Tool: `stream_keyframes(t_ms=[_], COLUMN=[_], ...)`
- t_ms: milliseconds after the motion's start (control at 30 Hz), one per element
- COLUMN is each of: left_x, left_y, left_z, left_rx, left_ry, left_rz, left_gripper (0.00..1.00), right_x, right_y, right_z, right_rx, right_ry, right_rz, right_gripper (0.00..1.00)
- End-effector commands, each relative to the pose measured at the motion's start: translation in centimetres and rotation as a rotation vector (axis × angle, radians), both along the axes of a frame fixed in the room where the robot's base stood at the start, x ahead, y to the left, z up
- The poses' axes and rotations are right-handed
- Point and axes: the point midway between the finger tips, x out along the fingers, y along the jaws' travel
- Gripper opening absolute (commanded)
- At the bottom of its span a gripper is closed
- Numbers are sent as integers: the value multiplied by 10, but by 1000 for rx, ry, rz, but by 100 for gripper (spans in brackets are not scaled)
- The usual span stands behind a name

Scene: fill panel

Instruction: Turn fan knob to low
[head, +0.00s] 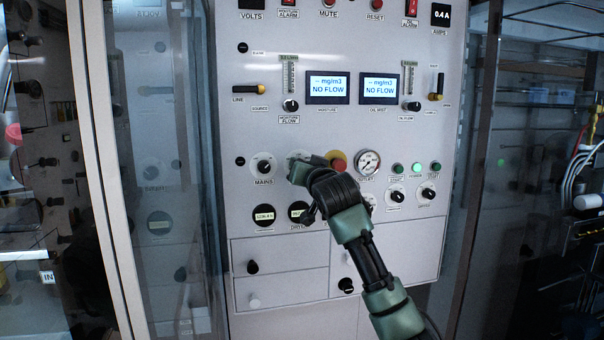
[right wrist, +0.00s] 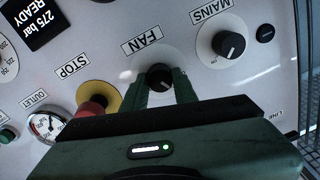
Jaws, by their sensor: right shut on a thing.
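The fan knob (right wrist: 159,77) is a small black knob on a white round dial under the FAN label (right wrist: 141,40) in the right wrist view. My right gripper (right wrist: 160,88) has its two green fingers on either side of the knob and is shut on it. In the head view my right gripper (head: 300,170) reaches up to the panel (head: 330,130) and hides the fan knob. Its pointer setting cannot be made out. My left gripper is in neither view.
The mains knob (head: 264,167) is left of my gripper. The red stop button (head: 338,165) on its yellow base is close on the right, with the outlet gauge (head: 368,162) beyond it. A glass door (head: 165,170) stands at the left.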

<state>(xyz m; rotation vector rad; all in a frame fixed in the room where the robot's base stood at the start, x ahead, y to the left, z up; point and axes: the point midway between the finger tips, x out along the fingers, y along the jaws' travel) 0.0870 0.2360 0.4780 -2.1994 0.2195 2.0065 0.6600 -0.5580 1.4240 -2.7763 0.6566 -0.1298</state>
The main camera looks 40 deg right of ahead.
Motion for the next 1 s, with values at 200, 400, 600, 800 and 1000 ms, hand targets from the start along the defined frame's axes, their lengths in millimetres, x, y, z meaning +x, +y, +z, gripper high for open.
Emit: stream_keyframes(t_ms=[200, 400, 600, 800, 1000], left_x=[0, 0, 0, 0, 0], left_y=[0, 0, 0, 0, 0], left_z=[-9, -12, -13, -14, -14], left_rx=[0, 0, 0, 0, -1], left_ry=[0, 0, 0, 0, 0], left_rz=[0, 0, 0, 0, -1], left_gripper=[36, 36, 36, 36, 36], right_x=[1, 0, 0, 0, -1], right_y=[1, 0, 0, -1, -1], right_z=[-2, -2, -2, -1, -1], right_rx=[173, 294, 377, 417, 427], right_ry=[-94, -161, -206, -229, -236], right_rz=[3, 2, 1, 0, -1], right_gripper=[0, 0, 0, 0, 0])
